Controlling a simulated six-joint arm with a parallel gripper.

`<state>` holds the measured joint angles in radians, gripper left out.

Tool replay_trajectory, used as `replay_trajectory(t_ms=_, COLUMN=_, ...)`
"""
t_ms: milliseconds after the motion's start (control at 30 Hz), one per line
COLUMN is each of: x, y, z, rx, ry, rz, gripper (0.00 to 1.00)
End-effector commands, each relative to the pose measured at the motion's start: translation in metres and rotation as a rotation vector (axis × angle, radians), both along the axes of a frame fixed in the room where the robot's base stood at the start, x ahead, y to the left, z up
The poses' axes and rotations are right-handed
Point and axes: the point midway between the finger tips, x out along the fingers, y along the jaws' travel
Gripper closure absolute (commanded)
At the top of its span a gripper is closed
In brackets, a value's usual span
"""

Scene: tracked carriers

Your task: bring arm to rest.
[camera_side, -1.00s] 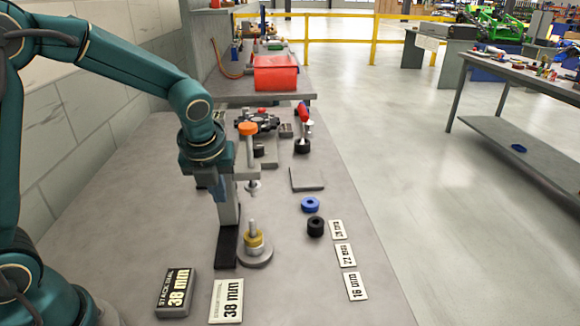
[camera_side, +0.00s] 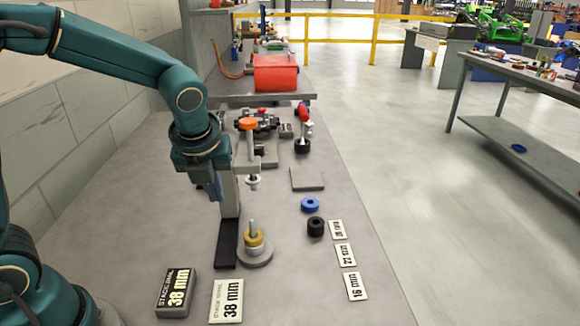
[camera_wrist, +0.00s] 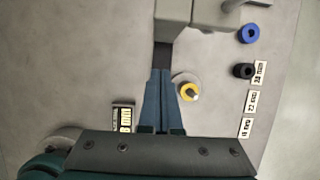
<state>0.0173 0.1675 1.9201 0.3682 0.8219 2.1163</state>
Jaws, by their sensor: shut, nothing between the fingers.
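My gripper (camera_side: 212,190) hangs over the grey bench, in front of and to the left of the grey press stand (camera_side: 229,200). In the wrist view the two blue fingers of my gripper (camera_wrist: 163,75) lie together with nothing between them. A post on a round grey base (camera_side: 255,256) carries a yellow ring (camera_side: 253,241). This ring also shows in the wrist view (camera_wrist: 188,92), to the right of my fingers. Nothing is in my gripper's hold.
A blue ring (camera_side: 310,204), a black ring (camera_side: 315,226) and label cards (camera_side: 344,255) lie at the right. A "38 mm" block (camera_side: 175,292) and card (camera_side: 226,300) lie at the front. A red box (camera_side: 276,73) stands behind. The bench's left part is clear.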

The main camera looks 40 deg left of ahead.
Motion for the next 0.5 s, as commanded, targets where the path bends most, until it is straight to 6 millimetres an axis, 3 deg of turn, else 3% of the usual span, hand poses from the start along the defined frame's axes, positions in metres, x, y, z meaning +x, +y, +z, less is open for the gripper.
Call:
replay_trajectory(t_ms=200, x=-0.012, y=-0.013, z=0.045, rx=0.0, ry=-0.004, rz=-0.002, gripper=1.0)
replay_trajectory(t_ms=500, x=-0.02, y=-0.019, z=0.072, rx=-0.003, ry=-0.007, rz=0.004, gripper=1.0)
